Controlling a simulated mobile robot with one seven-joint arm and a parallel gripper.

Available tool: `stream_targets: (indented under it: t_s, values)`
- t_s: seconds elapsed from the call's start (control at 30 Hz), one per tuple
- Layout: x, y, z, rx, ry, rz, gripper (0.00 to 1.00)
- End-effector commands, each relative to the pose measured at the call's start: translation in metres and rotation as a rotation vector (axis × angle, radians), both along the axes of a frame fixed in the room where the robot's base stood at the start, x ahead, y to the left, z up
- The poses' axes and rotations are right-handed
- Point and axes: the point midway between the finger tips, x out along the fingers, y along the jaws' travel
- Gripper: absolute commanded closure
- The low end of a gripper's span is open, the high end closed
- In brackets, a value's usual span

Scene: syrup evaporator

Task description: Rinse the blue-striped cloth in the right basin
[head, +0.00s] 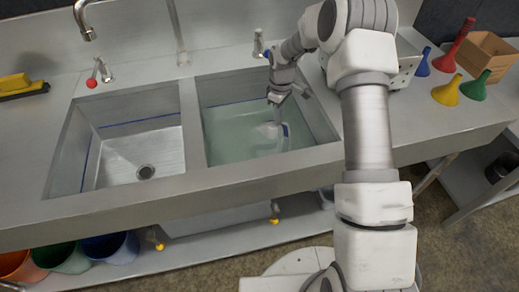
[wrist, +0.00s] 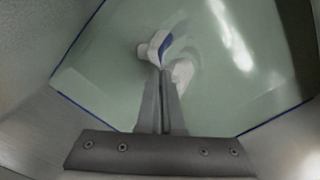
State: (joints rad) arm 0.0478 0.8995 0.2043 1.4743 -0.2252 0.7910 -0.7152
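The blue-striped cloth (head: 268,131) is white with a blue band and hangs in the water of the right basin (head: 326,133). In the wrist view the cloth (wrist: 181,72) shows on both sides of my fingertips, crumpled, with its blue band on top. My gripper (head: 278,98) points down into the right basin. In the wrist view its two fingers (wrist: 162,75) are close together with the cloth pinched at their tips. The lower part of the cloth is blurred by the water.
The left basin (head: 145,148) is empty, with a drain. Taps stand along the back, one near my arm. Coloured funnels (head: 447,92), a wooden box (head: 487,55) and a perforated metal box (head: 407,68) stand on the right counter. A yellow brush (head: 15,83) lies far left.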

Motion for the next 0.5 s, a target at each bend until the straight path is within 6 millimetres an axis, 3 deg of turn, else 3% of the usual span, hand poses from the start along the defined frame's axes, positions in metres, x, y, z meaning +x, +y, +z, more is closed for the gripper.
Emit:
stream_targets:
  t_s: [0.17,0.5]
  values:
    - [0.0,0.002,0.012,0.0,-0.001,0.0,1.0]
    - [-0.002,0.013,0.074,0.0,-0.001,0.001,1.0]
